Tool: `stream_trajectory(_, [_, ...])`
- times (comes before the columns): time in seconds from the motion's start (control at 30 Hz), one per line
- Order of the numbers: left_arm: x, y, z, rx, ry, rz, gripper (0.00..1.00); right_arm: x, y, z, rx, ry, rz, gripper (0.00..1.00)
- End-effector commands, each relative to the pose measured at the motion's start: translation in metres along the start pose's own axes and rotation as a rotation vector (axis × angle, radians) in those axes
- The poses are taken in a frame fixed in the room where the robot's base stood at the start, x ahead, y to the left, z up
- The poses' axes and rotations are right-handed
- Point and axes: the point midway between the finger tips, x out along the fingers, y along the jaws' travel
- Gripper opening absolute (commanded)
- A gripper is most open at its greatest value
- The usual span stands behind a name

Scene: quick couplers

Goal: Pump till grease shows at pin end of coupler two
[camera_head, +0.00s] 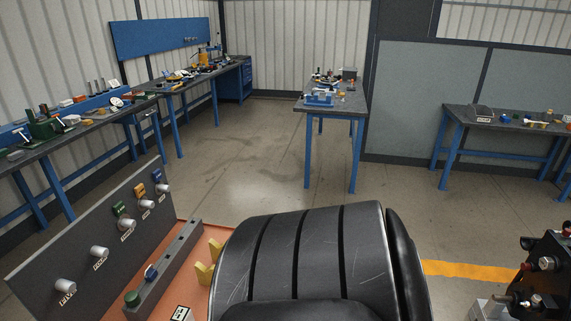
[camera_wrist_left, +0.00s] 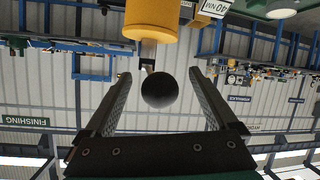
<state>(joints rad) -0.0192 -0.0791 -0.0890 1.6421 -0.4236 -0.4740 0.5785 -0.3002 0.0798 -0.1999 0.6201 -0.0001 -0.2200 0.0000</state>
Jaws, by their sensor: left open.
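My left gripper (camera_wrist_left: 161,74) shows only in the left wrist view, its two fingers apart. A dark round ball (camera_wrist_left: 160,89) shows between the fingers, with gaps on both sides. A yellow cylinder (camera_wrist_left: 151,18) with a pale rod (camera_wrist_left: 148,50) appears just above the ball; I cannot tell whether they are joined. In the head view a grey panel (camera_head: 85,240) carries several silver fittings, among them one at the near end (camera_head: 66,286). Their labels are too small to read surely, so I cannot tell which is coupler two. No grease is discernible. My right gripper is not in view.
A dark bar (camera_head: 170,272) with blue and green caps lies on an orange base (camera_head: 190,235) beside the panel. A large dark ribbed shape blocks the lower middle. Dark machinery (camera_head: 545,270) stands at lower right. Cluttered benches (camera_head: 345,103) stand beyond open floor (camera_head: 255,160).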

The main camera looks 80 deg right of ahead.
Motion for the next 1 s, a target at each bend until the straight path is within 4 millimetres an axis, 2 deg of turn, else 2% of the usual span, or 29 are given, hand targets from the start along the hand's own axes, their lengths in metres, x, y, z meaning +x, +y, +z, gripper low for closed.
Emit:
stream_trajectory(0.2, [-0.004, 0.001, -0.001, -0.001, 0.0, 0.0, 0.92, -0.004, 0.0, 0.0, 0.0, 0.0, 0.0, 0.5])
stream_trajectory(0.8, [-0.063, 0.001, -0.002, -0.002, -0.001, 0.0, 0.92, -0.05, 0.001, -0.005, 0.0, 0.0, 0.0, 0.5])
stream_trajectory(1.0, [-0.071, 0.0, -0.001, 0.0, 0.001, 0.0, 0.92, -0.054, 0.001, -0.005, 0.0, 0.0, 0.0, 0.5])
